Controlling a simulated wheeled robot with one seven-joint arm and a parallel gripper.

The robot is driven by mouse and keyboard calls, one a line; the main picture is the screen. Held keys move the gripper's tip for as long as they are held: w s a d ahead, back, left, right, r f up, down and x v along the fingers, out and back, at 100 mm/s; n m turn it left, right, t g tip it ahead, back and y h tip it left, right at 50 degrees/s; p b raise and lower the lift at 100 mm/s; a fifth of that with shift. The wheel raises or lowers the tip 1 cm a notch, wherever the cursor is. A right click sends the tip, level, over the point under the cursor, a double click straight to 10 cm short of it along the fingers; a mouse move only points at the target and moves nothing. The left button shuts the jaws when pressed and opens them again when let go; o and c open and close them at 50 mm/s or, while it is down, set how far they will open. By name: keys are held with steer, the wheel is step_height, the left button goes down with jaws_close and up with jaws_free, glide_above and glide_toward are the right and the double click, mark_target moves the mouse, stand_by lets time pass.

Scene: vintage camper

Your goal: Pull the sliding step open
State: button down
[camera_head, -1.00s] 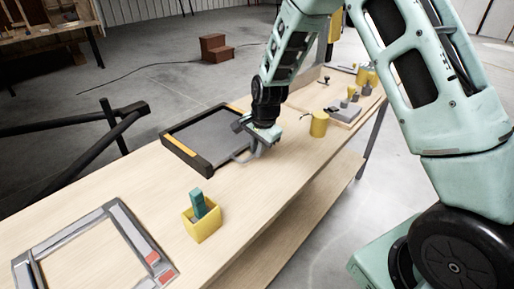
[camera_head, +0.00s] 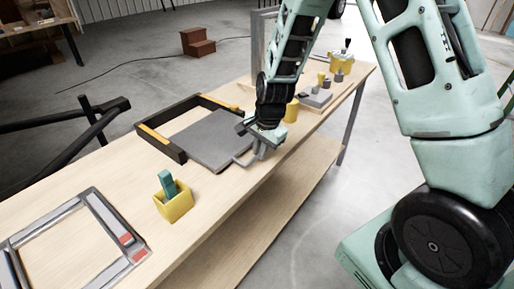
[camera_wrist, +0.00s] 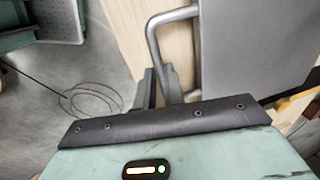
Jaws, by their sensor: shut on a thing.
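The sliding step (camera_head: 214,138) is a flat grey panel with a bent metal handle (camera_head: 240,160) at its near edge. It is slid partly out of a black frame (camera_head: 160,143) with yellow-orange strips, which lies on the workbench. My gripper (camera_head: 258,152) is shut on the handle at the bench's near edge. In the wrist view, the grey handle (camera_wrist: 150,38) loops from the step (camera_wrist: 250,45) down to my gripper (camera_wrist: 160,90). The exact contact at the fingertips is partly hidden by the dark gripper edge.
The wooden workbench (camera_head: 110,170) carries a yellow box with a teal item (camera_head: 173,199) and a grey rectangular frame (camera_head: 85,235) at left. Yellow containers (camera_head: 291,110) and a tray stand behind my gripper at right.

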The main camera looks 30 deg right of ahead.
steer(key=c, duration=1.5)
jaws_free()
steer(key=s+r, duration=0.1)
steer(key=r, duration=0.4)
steer(key=s+d+r, duration=0.1)
steer(key=r, duration=0.5)
steer(key=s+r, duration=0.1)
steer(key=r, duration=0.5)
steer(key=shift+d, duration=0.15)
